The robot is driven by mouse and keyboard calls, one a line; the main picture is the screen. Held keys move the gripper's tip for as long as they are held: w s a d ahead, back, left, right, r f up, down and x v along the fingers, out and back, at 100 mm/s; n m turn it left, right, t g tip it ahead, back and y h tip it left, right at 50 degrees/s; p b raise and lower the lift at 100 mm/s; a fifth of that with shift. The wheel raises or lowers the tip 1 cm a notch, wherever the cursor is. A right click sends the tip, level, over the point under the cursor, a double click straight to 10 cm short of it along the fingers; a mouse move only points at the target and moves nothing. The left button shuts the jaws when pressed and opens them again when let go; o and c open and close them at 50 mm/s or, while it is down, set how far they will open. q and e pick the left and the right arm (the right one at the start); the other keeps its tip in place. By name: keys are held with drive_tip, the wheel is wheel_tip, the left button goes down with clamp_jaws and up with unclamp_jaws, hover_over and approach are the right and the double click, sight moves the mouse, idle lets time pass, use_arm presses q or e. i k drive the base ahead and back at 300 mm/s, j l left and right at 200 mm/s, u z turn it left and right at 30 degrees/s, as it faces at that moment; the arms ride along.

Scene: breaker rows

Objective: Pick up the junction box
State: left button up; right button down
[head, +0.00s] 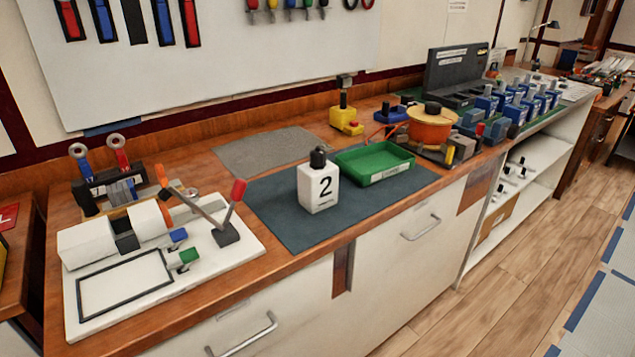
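A white box marked "2" with a black knob on top (319,187) stands upright on the dark blue-grey mat (285,222) in the middle of the bench; it may be the junction box, but no label names it so. A smaller yellow box with a black knob and a red button (346,121) stands farther back, near the wall. Neither of my grippers shows in the head view.
A green tray (374,163) sits just right of the white box. A white board with levers (165,262) fills the bench's left end. An orange pot (431,126) and rows of blue breakers (507,101) stand to the right. A grey mat (270,150) is bare.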

sight(318, 185)
drive_tip(key=u, duration=0.45)
drive_tip(key=i+l+u, duration=0.1)
drive_tip(key=l+u, duration=0.25)
drive_tip(key=i+l+u, duration=0.1)
drive_tip(key=l+u, duration=0.2)
drive_tip(key=i+l+u, duration=0.15)
drive_tip(key=l, duration=0.6)
drive_tip(key=l+u, duration=0.1)
drive_tip(key=l, duration=0.65)
drive_tip(key=k, duration=1)
